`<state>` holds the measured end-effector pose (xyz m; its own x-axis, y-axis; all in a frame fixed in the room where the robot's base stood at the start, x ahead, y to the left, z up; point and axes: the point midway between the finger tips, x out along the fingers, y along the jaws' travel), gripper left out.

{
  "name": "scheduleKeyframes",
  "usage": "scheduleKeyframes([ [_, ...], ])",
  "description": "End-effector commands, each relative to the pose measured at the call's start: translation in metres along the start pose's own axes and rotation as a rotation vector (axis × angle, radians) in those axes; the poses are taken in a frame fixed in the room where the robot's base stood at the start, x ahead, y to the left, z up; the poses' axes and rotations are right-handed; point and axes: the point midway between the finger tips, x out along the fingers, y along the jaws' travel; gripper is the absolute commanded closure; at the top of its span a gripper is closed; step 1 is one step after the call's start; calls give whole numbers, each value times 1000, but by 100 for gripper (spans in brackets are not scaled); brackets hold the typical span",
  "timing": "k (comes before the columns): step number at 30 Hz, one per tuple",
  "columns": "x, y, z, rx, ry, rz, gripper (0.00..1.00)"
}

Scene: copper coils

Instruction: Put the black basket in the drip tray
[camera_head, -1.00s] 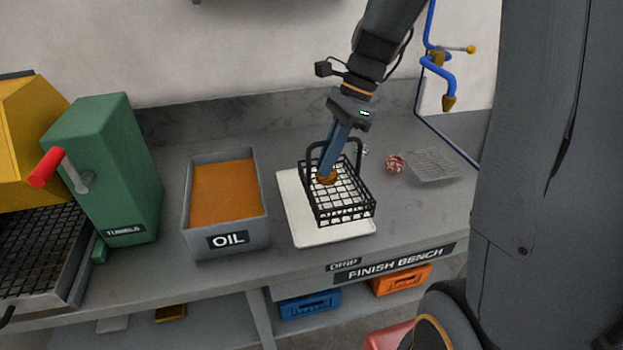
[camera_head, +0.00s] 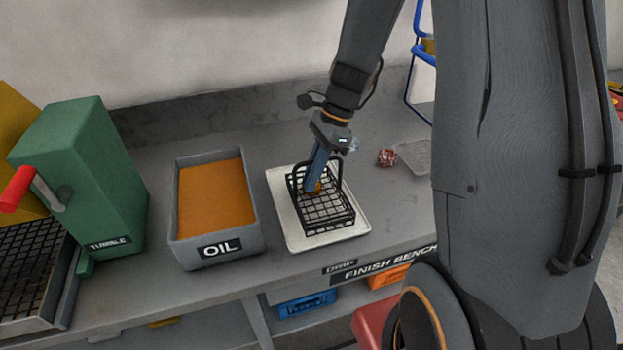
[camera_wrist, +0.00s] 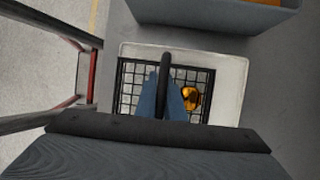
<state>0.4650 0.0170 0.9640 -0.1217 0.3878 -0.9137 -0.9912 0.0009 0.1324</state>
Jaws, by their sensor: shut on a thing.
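The black wire basket (camera_head: 338,222) is over the white drip tray (camera_head: 279,188) and inside its outline in the head view. Whether it touches the tray floor is hard to tell. My gripper (camera_head: 312,187) has its blue fingers shut on the basket's handle. In the wrist view, the handle (camera_wrist: 166,62) runs between the fingers. A copper-coloured coil (camera_wrist: 191,98) lies in the basket. The wrist view shows the basket (camera_wrist: 208,78) towards the left of the tray (camera_wrist: 232,90), with bare tray at right.
A grey trough of orange oil (camera_head: 217,248) stands left of the tray, apart from it. A green tumbler (camera_head: 85,180) is further left. A small red-and-white object (camera_head: 387,158) and a wire rack (camera_head: 415,156) lie at right. Bare bench separates them from the tray.

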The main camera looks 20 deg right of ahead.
Motion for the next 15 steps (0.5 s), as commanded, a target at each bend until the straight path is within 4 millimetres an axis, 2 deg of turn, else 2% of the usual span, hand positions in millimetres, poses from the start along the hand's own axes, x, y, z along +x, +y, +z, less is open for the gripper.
scheduleKeyframes([
  [3,10,-1,-4,-1,0,1,100],
  [10,11,-2,-5,-1,1,-1,100],
  [12,12,-2,-5,-1,1,0,83],
  [14,12,-2,-5,-1,1,0,73],
  [15,12,-2,-5,-1,1,0,72],
])
